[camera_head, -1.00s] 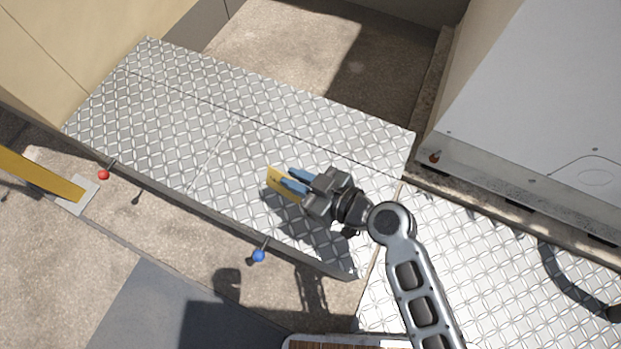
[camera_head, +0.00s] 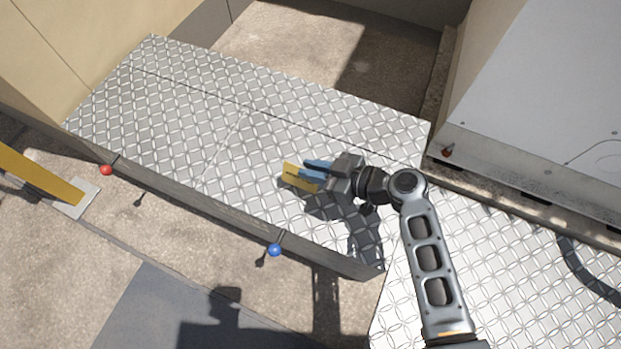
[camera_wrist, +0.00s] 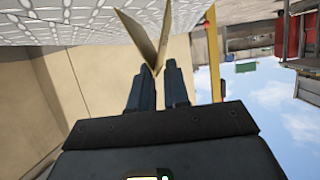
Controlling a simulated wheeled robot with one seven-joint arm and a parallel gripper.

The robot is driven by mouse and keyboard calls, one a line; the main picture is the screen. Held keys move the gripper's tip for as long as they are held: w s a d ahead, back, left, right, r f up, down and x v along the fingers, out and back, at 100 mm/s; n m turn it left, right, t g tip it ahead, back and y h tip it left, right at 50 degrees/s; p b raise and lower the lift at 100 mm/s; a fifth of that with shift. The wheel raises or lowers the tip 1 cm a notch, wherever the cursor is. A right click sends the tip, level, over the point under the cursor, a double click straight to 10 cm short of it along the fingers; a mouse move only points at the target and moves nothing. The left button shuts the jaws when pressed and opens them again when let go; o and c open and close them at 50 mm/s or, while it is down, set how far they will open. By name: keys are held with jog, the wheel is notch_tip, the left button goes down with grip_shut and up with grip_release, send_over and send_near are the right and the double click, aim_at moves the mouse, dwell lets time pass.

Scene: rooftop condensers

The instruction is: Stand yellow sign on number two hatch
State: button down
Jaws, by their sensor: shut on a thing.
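The yellow sign (camera_head: 290,176) is in my gripper (camera_head: 317,172), between its blue fingertips. In the wrist view the sign (camera_wrist: 146,38) shows as a folded two-panel board at the tips of the gripper (camera_wrist: 156,72). The gripper is over the right section of the raised tread-plate platform (camera_head: 213,119), which a seam divides from the left section. A shadow lies on the plate just beneath. I cannot tell whether the sign touches the plate. No hatch number is readable.
A red knob (camera_head: 106,169) and a blue knob (camera_head: 274,250) stick out from the platform's front edge. A grey condenser cabinet (camera_head: 545,85) stands at the right. A yellow rail (camera_head: 40,174) is at the left. The platform's left section is clear.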

notch_tip(320, 180, down, 4)
jog(key=shift+d+f+b, duration=0.1)
jog(key=shift+b, duration=0.7)
jog(key=shift+s, duration=0.1)
jog(key=c, duration=1.1)
grip_release()
jog(key=shift+p+v, duration=1.45)
jog(key=shift+v, duration=4.55)
